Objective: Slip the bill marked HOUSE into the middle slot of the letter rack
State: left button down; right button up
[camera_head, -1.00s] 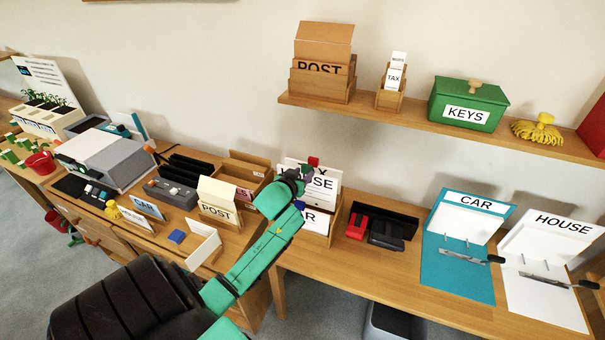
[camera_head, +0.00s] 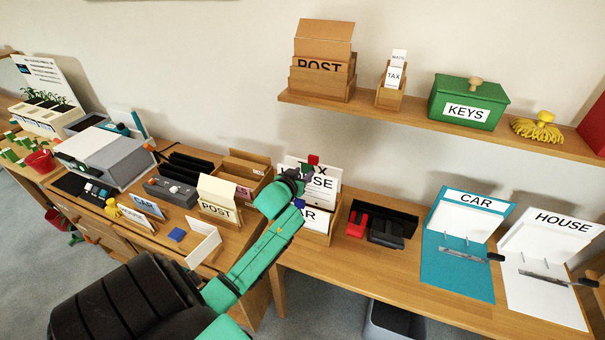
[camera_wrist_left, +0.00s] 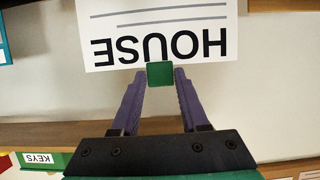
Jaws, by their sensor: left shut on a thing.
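The white bill marked HOUSE (camera_head: 324,184) stands over the wooden letter rack (camera_head: 337,217), between the TAX bill behind and the white CAR panel (camera_head: 317,219) in front. Its lower part is hidden, so I cannot tell how deep it sits. My left gripper (camera_head: 306,175) is at its upper left in the head view, covering part of the word. In the left wrist view the bill (camera_wrist_left: 160,20) appears upside down, and the purple fingers (camera_wrist_left: 160,76) are shut on its green tab (camera_wrist_left: 160,74). My right gripper is not in view.
A red tab (camera_head: 313,160) shows just above my gripper. Left of the rack are a POST holder (camera_head: 219,212) and wooden trays. Right of it are a black tray (camera_head: 384,220), a CAR clipboard (camera_head: 458,270) and a HOUSE clipboard (camera_head: 540,295). A shelf (camera_head: 420,118) runs above.

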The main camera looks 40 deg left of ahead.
pick_arm(q)
notch_tip(320, 180, down, 5)
jog(key=b, duration=0.3)
jog(key=shift+b, duration=0.3)
dwell(0.6)
jog(key=shift+c, duration=1.7)
grip_release()
jog(key=o, duration=0.3)
jog(key=shift+f, duration=0.1)
jog(key=shift+o, duration=0.2)
notch_tip(320, 180, up, 8)
jog(key=p, duration=0.8)
